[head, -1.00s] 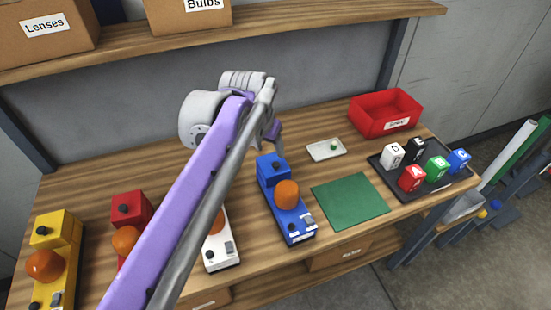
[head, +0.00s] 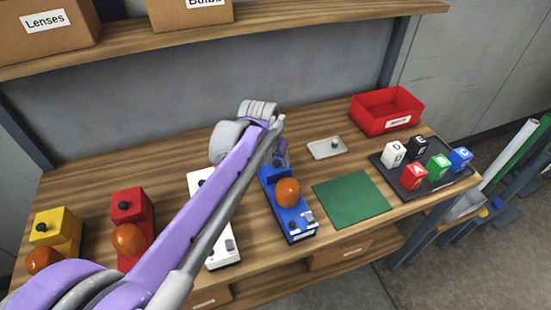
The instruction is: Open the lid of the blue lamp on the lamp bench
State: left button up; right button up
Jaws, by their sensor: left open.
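The blue lamp (head: 292,223) stands on the wooden lamp bench (head: 160,170), with an orange dome at its middle and a blue box part at its far end. My left arm comes in from the lower left over the white lamp. My left gripper (head: 281,158) is open at the far end of the blue lamp, close above its box part. The arm's wrist and the fingers partly hide that box part, and I cannot tell whether the fingers touch it. My right gripper is not in view.
The white lamp (head: 224,253), red lamp (head: 133,210) and yellow lamp (head: 66,235) stand to the left. A green mat (head: 350,199), a small light tray (head: 318,151), a red bin (head: 388,123) and a black tray of lettered blocks (head: 384,168) lie to the right.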

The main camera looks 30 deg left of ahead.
pick_arm(q)
grip_shut()
dwell(1.4)
